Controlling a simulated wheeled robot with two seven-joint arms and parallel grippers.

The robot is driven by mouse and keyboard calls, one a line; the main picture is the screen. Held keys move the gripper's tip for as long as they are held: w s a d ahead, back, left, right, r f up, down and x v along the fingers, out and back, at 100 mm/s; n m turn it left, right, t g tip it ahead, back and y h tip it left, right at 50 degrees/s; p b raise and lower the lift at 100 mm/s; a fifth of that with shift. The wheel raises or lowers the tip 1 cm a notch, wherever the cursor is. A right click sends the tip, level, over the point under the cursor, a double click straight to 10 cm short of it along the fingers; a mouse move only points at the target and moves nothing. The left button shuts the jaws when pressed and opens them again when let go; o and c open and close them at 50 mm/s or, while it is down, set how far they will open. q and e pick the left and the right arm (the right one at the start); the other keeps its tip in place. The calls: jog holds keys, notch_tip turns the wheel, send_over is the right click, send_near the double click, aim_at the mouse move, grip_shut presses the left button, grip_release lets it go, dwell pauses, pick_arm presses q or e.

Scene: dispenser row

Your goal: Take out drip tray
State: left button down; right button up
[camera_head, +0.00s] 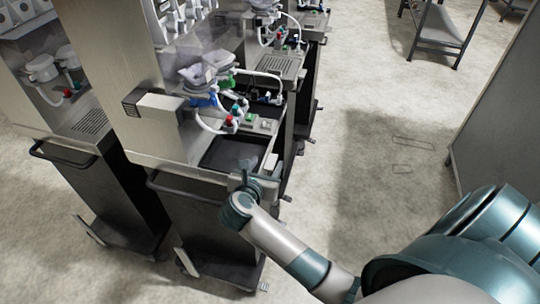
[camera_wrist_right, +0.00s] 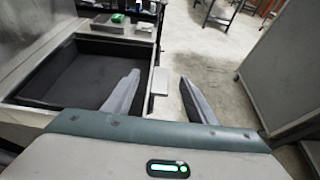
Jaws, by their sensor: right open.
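The drip tray (camera_head: 232,153) looks like a dark, shallow rectangular basin set in the counter of the middle dispenser. It fills the left of the right wrist view (camera_wrist_right: 75,75), and its inside looks empty. My right gripper (camera_head: 250,176) is at the front right corner of that counter. In the right wrist view its two fingers (camera_wrist_right: 158,76) stand wide apart, with the left finger over the tray's right side. A small pale block (camera_wrist_right: 159,81) shows between the fingers; I cannot tell whether it belongs to the tray. My left gripper is out of view.
Hoses and coloured fittings (camera_head: 235,118) crowd the counter behind the tray. A dark handle bar (camera_head: 185,188) runs along the cabinet front. Neighbouring dispensers stand left (camera_head: 68,125) and behind (camera_head: 290,68). A grey panel (camera_head: 500,105) stands far right, with open floor between.

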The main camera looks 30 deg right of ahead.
aim_at(270, 160)
jog(key=shift+p+x, duration=0.55)
jog(key=shift+x, duration=1.95)
grip_shut()
jog(key=shift+w+r, duration=0.1)
jog(key=shift+r, duration=0.1)
